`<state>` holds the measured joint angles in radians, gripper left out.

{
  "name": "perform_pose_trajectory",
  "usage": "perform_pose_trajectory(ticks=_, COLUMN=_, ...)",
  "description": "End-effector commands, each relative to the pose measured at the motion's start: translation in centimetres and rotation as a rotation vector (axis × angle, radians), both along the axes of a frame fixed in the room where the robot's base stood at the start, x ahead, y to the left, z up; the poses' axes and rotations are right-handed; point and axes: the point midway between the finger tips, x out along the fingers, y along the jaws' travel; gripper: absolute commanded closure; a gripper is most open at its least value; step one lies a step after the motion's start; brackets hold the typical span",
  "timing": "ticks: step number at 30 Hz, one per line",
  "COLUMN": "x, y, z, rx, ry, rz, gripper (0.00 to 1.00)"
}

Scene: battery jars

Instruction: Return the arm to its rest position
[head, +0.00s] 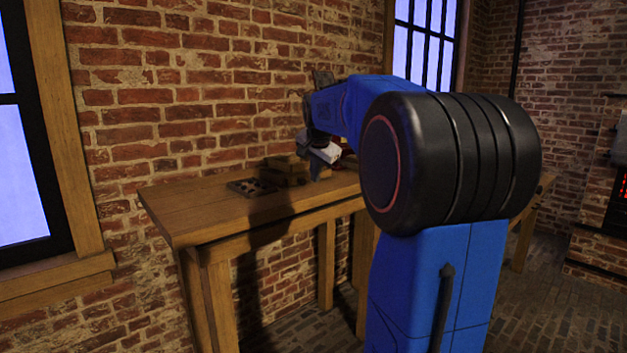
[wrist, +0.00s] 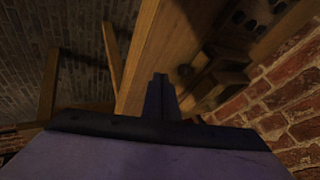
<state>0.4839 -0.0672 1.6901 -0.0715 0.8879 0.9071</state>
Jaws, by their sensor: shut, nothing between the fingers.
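My blue arm with its large black joint fills the right half of the head view and reaches over the wooden table (head: 200,207). My gripper (head: 315,177) hangs at the arm's far end above the table, near a wooden block-like holder (head: 287,165). In the wrist view my gripper (wrist: 160,78) points along the table edge, its two fingers together with nothing between them. The table top (wrist: 160,45) shows beyond the fingers. Part of the table is hidden behind my arm.
A dark tray with round holes (head: 250,187) lies on the table left of the wooden holder. A brick wall (head: 180,90) stands close behind the table. A window (head: 22,150) is at the left. The table's left end is clear.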

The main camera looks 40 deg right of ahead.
Motion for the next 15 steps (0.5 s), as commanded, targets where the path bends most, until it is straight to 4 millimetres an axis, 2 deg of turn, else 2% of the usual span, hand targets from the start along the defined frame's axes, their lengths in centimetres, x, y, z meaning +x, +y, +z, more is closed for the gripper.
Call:
perform_pose_trajectory(ticks=6, x=-2.0, y=1.2, z=3.3, rx=-0.002, ry=-0.002, rz=0.0, gripper=1.0)
perform_pose_trajectory(ticks=15, x=-3.4, y=2.2, z=5.6, rx=-0.001, ry=-0.001, rz=0.0, gripper=1.0)
